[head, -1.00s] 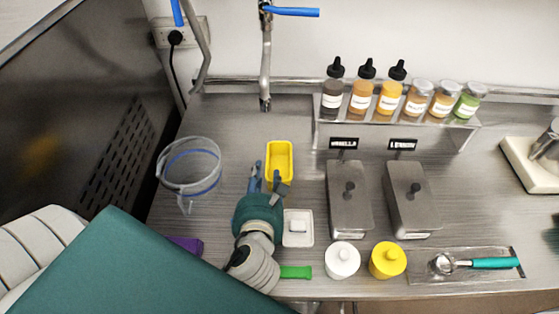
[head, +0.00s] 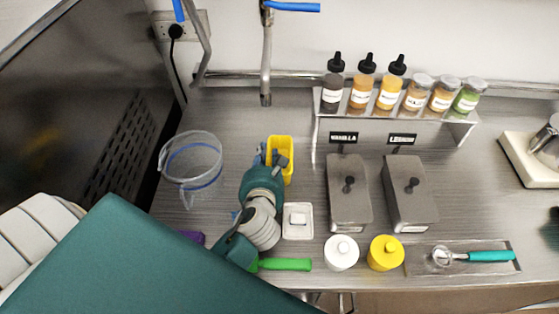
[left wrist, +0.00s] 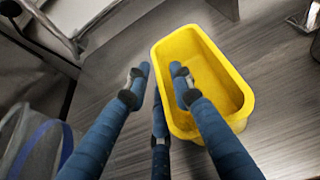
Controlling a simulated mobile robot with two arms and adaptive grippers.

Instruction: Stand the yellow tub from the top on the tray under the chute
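The yellow tub (head: 285,144) stands upright and looks empty on the steel counter, left of the two lidded steel boxes. It also shows large in the left wrist view (left wrist: 212,72). My left gripper (head: 271,158) is at the tub, and its hand hides the tub's lower left part in the head view. In the left wrist view the fingers (left wrist: 159,79) are apart, one outside the tub's left wall and one over its inside. Contact with the wall cannot be told. My right gripper is not in view. No chute or tray under one is clearly in view.
A clear round container (head: 192,165) stands left of the tub. A white square dish (head: 298,230) and a green-handled thing (head: 285,264) lie close to my left arm. Lidded steel boxes (head: 349,205), white and yellow jars, and a bottle rack (head: 400,118) stand to the right.

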